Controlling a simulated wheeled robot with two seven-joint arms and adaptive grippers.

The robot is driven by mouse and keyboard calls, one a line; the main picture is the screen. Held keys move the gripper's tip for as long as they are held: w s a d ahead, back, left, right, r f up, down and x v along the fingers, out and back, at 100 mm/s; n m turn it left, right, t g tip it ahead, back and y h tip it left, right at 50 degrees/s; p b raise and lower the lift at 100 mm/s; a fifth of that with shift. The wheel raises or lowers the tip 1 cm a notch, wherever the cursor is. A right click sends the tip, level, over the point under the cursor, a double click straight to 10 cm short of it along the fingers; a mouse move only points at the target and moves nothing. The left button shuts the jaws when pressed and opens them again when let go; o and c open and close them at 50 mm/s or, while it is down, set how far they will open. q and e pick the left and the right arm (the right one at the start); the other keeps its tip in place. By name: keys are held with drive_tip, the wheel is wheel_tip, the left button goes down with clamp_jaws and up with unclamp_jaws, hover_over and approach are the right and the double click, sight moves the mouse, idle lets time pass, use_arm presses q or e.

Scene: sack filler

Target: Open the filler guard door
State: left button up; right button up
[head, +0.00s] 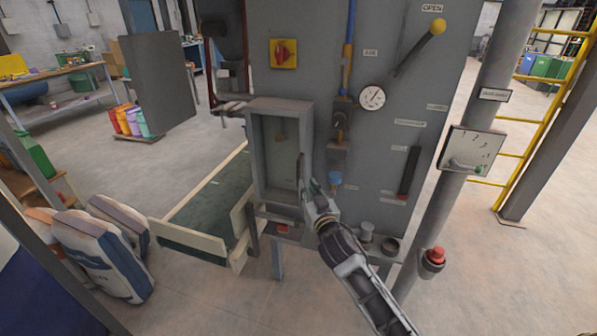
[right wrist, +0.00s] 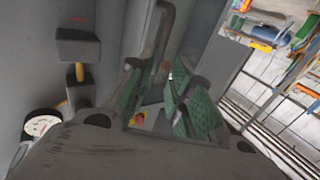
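The guard door (head: 279,155) is a grey frame around a greenish panel on the front of the grey filler cabinet. It appears closed. A dark upright handle (head: 300,168) stands at its right edge. My right gripper (head: 309,187) is at the lower part of this handle. In the right wrist view the dark handle bar (right wrist: 163,30) rises beyond the spread fingers of my right gripper (right wrist: 162,88), with greenish panel behind. The fingers look open; I cannot tell whether either touches the handle. My left gripper is not in view.
The cabinet carries a yellow-knobbed lever (head: 437,26), a gauge (head: 372,97) and a red rotary switch (head: 284,53). A post with a red button (head: 436,256) stands right. A grey panel (head: 159,82) is at left. White sacks (head: 105,250) lie lower left.

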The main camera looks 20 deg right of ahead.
sight(299, 172)
drive_tip(key=w, duration=0.4)
drive_tip(key=shift+w, duration=0.8)
drive_tip(key=shift+w+p, duration=0.35)
drive_tip(key=shift+w, duration=2.25)
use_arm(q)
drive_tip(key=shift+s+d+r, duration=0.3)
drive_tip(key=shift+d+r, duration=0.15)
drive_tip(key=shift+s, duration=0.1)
